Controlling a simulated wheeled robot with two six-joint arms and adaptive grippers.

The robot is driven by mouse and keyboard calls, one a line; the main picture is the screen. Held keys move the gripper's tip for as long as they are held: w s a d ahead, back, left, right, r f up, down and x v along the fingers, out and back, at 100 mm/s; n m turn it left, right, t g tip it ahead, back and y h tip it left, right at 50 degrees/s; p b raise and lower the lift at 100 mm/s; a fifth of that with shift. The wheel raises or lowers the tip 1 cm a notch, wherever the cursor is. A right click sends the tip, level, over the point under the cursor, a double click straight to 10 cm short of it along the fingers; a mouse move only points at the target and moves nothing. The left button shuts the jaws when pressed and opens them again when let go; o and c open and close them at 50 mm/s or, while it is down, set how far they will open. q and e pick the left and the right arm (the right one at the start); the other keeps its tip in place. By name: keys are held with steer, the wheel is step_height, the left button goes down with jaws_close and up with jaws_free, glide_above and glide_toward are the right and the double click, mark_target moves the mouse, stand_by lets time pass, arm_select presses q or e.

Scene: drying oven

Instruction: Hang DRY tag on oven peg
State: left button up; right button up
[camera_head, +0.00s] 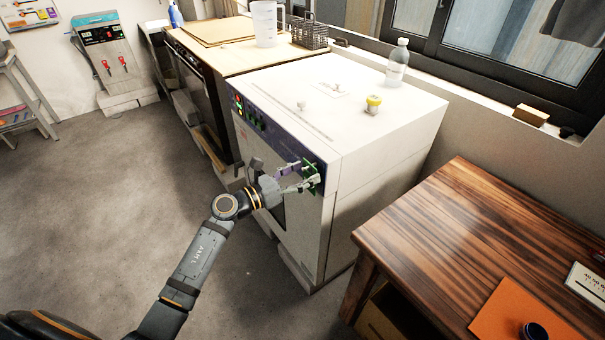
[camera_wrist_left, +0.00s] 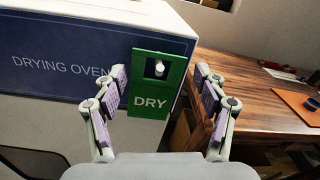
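The green DRY tag (camera_wrist_left: 150,103) is upright at the right end of the drying oven's blue front panel (camera_wrist_left: 50,62). A pale peg (camera_wrist_left: 158,68) shows through the tag's square hole. My left gripper (camera_wrist_left: 162,76) is open, with one finger on each side of the tag. A gap shows on the right; at the left finger I cannot tell whether it touches. In the head view, my left gripper (camera_head: 296,178) is at the front right corner of the white oven (camera_head: 330,150), and the tag (camera_head: 315,180) is partly hidden by the fingers. My right gripper is not in view.
A bottle (camera_head: 397,62) and a small yellow-topped item (camera_head: 373,104) stand on the oven's top. A wooden table (camera_head: 470,230) with an orange mat (camera_head: 510,312) is to the right. The floor (camera_head: 120,190) left of the oven is clear.

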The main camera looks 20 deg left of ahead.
arm_select(q)
steer(key=shift+o, duration=0.2)
steer(key=shift+s+a, duration=0.25)
steer(key=shift+s, duration=0.05)
steer(key=v, duration=0.6)
steer(key=shift+s+a, duration=0.2)
steer(key=shift+s, duration=0.1)
